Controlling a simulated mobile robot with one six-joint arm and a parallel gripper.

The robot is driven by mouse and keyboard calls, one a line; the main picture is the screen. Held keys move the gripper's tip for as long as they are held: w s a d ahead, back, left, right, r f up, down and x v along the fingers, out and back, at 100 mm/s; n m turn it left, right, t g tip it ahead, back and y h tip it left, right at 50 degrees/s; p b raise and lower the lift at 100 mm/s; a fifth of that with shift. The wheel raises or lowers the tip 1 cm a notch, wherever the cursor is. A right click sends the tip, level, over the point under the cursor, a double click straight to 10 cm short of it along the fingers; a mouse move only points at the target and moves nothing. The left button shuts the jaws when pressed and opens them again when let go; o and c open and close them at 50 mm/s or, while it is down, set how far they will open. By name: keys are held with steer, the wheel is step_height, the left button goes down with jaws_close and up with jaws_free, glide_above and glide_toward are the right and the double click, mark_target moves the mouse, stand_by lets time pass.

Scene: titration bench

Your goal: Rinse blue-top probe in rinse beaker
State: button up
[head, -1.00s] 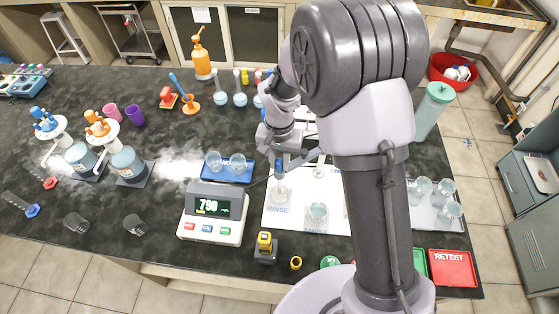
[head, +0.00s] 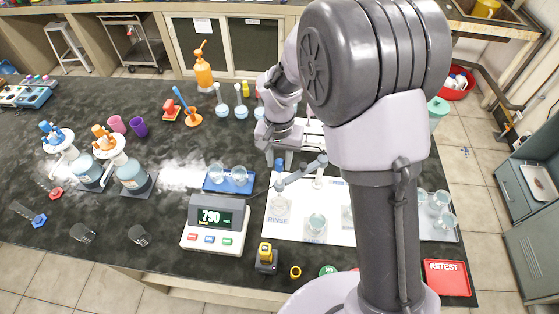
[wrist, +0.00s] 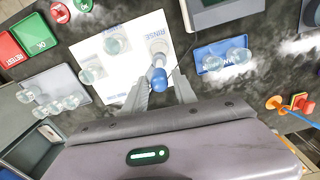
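The blue-top probe (wrist: 158,77) shows its round blue cap between my fingertips in the wrist view. In the head view its cap (head: 279,164) is just below my gripper (head: 283,158). In the wrist view the rinse beaker (wrist: 158,47) lies just beyond the cap. My gripper (wrist: 160,90) is open, with a finger on each side of the cap and gaps visible. Whether the probe's lower end is inside the beaker is hard to tell.
A sample beaker (head: 316,226) stands on the white mat (head: 341,236) beside a stand with a grey arm. A meter reading 790 (head: 214,222) is at left. A blue tray (head: 227,188) holds two beakers. Several beakers stand on a tray at right.

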steer(key=shift+o, duration=0.4)
step_height(320, 180, up, 17)
steer(key=p, duration=0.2)
steer(key=shift+r, duration=0.2)
